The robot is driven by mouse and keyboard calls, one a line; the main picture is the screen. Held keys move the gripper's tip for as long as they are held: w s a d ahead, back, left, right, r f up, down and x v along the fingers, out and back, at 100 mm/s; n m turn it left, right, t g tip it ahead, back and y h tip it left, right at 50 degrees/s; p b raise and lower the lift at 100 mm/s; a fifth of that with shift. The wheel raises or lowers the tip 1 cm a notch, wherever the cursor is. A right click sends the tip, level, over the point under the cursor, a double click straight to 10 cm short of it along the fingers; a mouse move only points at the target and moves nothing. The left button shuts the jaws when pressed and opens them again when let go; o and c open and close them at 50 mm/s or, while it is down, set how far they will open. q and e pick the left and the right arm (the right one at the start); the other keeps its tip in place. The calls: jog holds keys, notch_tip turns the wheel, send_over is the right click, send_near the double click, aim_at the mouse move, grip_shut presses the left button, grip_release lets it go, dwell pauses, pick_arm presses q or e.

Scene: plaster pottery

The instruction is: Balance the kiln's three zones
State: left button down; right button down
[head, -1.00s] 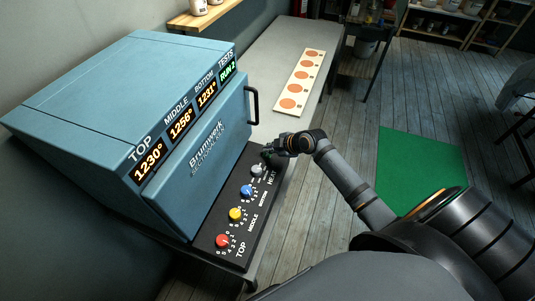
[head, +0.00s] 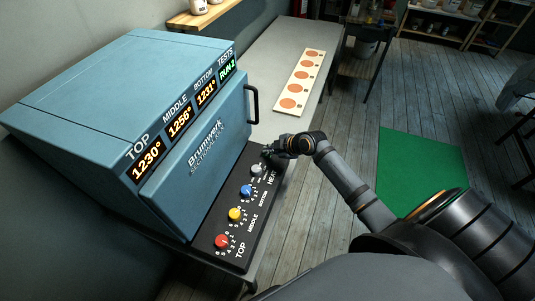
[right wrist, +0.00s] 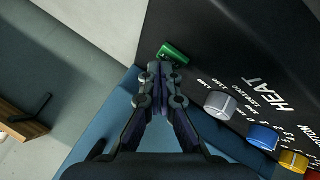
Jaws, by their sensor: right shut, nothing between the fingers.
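The blue kiln (head: 110,85) shows TOP 1230°, MIDDLE 1256°, BOTTOM 1231° and TESTS RUN 2. Its black control panel (head: 212,236) carries a red TOP knob (head: 221,241), a yellow MIDDLE knob (head: 235,214), a blue BOTTOM knob (head: 247,191) and a grey HEAT knob (head: 257,169). The grey knob also shows in the right wrist view (right wrist: 219,104). A green button (right wrist: 172,52) sits at the panel's far end. My right gripper (head: 267,154) is shut and empty, its tips right by the green button; I cannot tell whether they touch. My left gripper is out of view.
The kiln door has a black handle (head: 252,104) close to my right gripper. A pale strip with several orange discs (head: 300,80) lies on the grey bench (head: 272,60) behind. A green mat (head: 420,165) lies on the floor to the right.

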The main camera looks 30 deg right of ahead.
jog(key=shift+f, duration=0.35)
jog(key=shift+r, duration=0.15)
dwell(0.3)
jog(key=shift+r+p, duration=0.4)
jog(key=shift+r, duration=0.3)
notch_tip(320, 180, up, 5)
jog(key=p, duration=0.4)
jog(key=shift+r, duration=0.1)
jog(key=shift+s, duration=0.1)
dwell(0.4)
